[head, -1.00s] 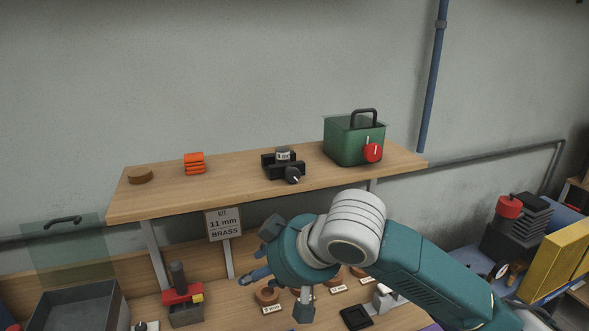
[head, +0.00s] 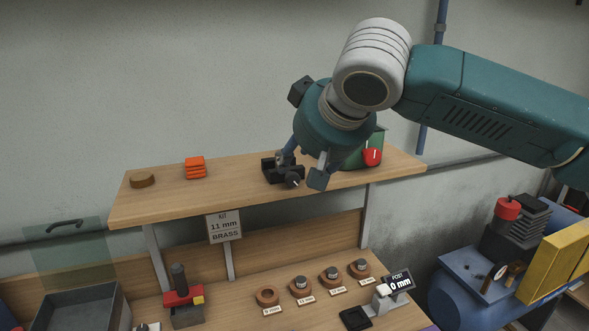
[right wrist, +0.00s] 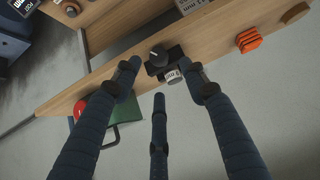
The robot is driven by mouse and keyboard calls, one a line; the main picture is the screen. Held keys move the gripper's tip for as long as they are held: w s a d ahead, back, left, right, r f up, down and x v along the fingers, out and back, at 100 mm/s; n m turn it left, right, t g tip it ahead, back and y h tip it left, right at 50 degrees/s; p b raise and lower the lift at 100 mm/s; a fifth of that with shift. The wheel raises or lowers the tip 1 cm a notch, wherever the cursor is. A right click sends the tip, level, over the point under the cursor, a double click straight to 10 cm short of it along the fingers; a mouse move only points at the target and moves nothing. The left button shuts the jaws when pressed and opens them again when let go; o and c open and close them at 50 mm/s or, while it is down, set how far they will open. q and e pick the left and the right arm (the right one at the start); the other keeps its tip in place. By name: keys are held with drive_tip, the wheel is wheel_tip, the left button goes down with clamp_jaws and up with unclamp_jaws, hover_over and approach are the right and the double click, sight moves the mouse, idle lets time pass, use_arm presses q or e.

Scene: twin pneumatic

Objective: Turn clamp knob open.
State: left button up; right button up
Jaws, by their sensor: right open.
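The black clamp (head: 270,172) sits on the wooden shelf, with its black knob (head: 292,180) on the front side. A white line marks the knob face. A small grey labelled part is held in the clamp; it shows in the right wrist view (right wrist: 174,77). My right gripper (head: 302,170) is at the clamp, its fingers spread open, partly covering it in the head view. In the right wrist view the knob (right wrist: 158,56) lies between and slightly beyond two blue fingertips, with the third finger on the other side. I cannot tell whether any finger touches. My left gripper is not in view.
A green box (head: 366,158) with a red knob (head: 373,157) stands right of the clamp, partly behind my gripper. Orange blocks (head: 195,167) and a brown disc (head: 142,180) sit left on the shelf (head: 235,185). Below are ring holders and a post gauge (head: 399,283).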

sight(294, 175)
drive_tip(key=p+x, duration=0.1)
drive_tip(key=x, duration=0.5)
drive_tip(key=shift+w+a+f+p, duration=0.1)
drive_tip(key=shift+w+f+p, duration=0.15)
drive_tip(key=shift+p, duration=0.1)
